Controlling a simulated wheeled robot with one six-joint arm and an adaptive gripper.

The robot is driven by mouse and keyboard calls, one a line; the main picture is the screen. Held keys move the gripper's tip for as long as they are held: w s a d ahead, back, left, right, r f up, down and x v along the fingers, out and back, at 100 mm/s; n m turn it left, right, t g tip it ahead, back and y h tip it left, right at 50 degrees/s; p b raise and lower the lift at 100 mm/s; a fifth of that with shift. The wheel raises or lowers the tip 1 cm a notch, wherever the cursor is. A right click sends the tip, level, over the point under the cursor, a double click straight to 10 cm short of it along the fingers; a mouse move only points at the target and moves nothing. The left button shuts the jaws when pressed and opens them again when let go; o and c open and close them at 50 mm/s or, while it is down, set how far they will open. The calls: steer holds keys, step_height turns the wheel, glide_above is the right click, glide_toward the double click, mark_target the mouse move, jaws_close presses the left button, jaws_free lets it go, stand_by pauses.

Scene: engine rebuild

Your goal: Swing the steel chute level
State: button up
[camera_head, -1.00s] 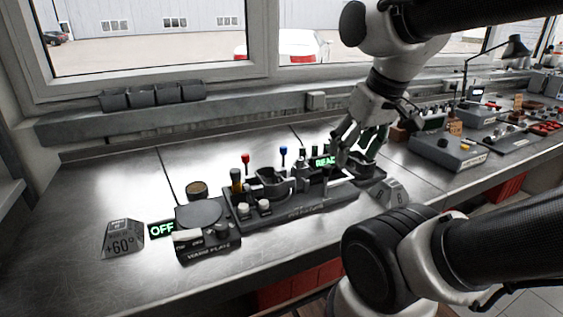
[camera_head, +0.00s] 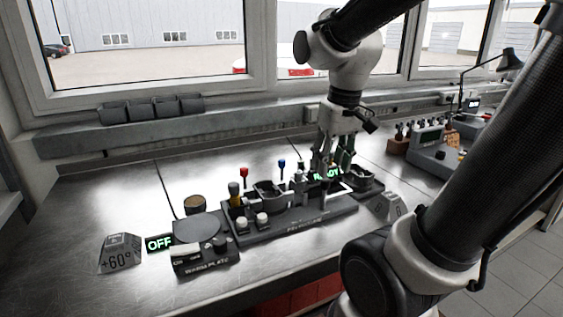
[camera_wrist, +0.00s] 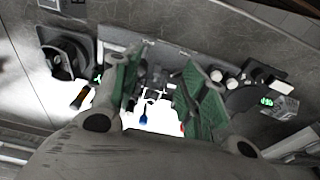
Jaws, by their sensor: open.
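My gripper (camera_head: 335,176) is open, pointing down over the right part of the dark bench station (camera_head: 262,228). Its green-padded fingers stand apart in the wrist view (camera_wrist: 164,65), with small parts of the station between and behind them. A narrow pale strip (camera_head: 343,190) lies near the fingertips at the station's right end. It may be the steel chute, but I cannot tell for sure, nor read its tilt. A green readout (camera_head: 320,175) is partly hidden by a finger. I cannot tell whether the fingers touch anything.
A warm plate (camera_head: 198,229) with a readout saying OFF (camera_head: 159,243) stands left of the station, beside a +60° block (camera_head: 120,254). Red-topped (camera_head: 244,172) and blue-topped (camera_head: 282,163) tools stand upright at the station's back. A round dark holder (camera_head: 365,181) is close right. The bench's left is clear.

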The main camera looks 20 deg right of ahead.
steer(key=w+a+f+m+g, duration=0.1)
steer(key=w+f+m, duration=0.15)
steer(key=w, duration=0.65)
steer(key=w+f+m+g, duration=0.1)
steer(key=w+m, duration=0.3)
steer(key=w, duration=0.5)
step_height(320, 180, up, 2)
steer(key=m, duration=0.5)
glide_above(282, 160)
steer(key=shift+w+r, duration=0.2)
steer(key=shift+w, duration=0.05)
steer(key=shift+s+f+m, duration=0.1)
steer(key=shift+m, duration=0.85)
steer(key=shift+f, duration=0.25)
step_height(282, 160, down, 7)
steer(key=shift+f, duration=0.1)
jaws_close()
